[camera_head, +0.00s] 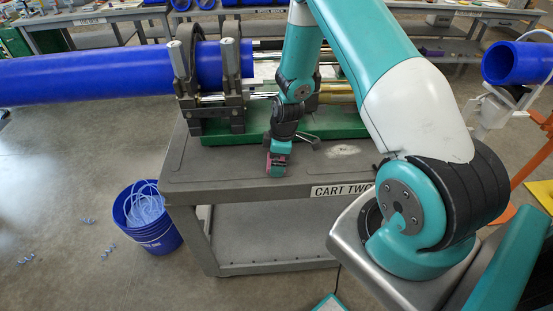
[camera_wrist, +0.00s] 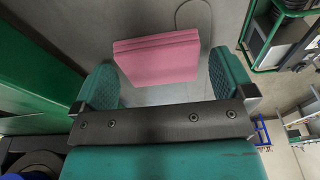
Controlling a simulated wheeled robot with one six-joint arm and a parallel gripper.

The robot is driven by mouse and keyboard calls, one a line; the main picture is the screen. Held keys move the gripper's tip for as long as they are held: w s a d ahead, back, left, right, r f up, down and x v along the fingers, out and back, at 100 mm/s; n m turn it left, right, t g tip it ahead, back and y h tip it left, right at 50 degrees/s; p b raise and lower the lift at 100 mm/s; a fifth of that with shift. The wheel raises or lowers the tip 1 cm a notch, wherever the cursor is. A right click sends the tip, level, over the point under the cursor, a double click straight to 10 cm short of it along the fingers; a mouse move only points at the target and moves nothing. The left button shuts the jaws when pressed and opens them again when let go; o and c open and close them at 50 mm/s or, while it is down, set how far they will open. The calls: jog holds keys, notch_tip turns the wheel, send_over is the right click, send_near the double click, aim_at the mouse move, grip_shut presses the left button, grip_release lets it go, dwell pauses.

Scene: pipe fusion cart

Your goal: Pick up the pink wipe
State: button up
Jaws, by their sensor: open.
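The pink wipe (camera_wrist: 157,58) is a folded, layered pad. In the wrist view it lies just ahead of my gripper, between the lines of the two teal fingers, with gaps on both sides. The fingers stand wide apart and are not closed on it. In the head view my gripper (camera_head: 278,167) points down at the top of the grey cart (camera_head: 225,180), near its front edge. Only a little pink shows there, and my gripper mostly hides the wipe.
A blue pipe (camera_head: 90,75) sits in the clamps of the fusion machine (camera_head: 233,85), on a green base close behind my gripper. A blue bucket (camera_head: 147,230) stands on the floor left of the cart. The cart's left front top is clear.

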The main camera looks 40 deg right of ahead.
jog(key=shift+f, duration=0.25)
jog(key=c, duration=0.8)
jog(key=shift+r, duration=0.1)
notch_tip(320, 180, up, 20)
jog(key=b, duration=0.2)
jog(key=shift+b, duration=0.4)
jog(key=shift+o, duration=0.2)
